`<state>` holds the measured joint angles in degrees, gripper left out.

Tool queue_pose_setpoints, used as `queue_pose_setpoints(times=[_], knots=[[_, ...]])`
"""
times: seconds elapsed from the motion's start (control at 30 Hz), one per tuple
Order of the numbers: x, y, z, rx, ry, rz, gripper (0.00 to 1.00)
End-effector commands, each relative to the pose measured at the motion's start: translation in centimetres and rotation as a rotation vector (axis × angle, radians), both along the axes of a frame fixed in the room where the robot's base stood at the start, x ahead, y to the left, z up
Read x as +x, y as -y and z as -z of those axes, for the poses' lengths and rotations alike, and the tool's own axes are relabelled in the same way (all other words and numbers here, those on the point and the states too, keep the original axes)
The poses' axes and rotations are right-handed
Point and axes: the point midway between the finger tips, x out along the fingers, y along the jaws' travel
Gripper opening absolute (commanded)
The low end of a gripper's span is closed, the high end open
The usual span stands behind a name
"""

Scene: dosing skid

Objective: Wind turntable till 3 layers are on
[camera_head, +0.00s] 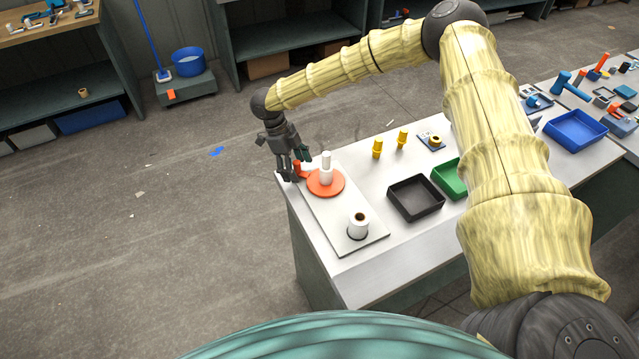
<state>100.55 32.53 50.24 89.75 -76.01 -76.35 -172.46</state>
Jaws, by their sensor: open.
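The turntable is an orange disc (325,188) on a light baseboard (335,230) at the bench's left end. A white upright post or cylinder (326,165) stands on it. An orange upright knob (297,168) shows at the disc's left edge. A white roll (358,228) stands on the board's near part. My gripper (291,174) is open and points down at the knob, beside or around it; I cannot tell if it touches. Any wound layers are too small to tell.
A black tray (416,208) and a green tray (447,186) lie right of the board. Two yellow pieces (377,149) (402,138) stand behind them. A blue tray (575,140) is farther right. My arm arches over the bench. Floor at left is mostly clear.

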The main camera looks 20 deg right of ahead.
Motion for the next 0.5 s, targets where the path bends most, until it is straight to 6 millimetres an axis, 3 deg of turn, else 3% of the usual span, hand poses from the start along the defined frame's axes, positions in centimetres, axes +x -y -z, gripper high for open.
queue_pose_setpoints(times=[0.5], knots=[[1.1,-1.0,-4.1,0.001,0.000,0.000,0.71]])
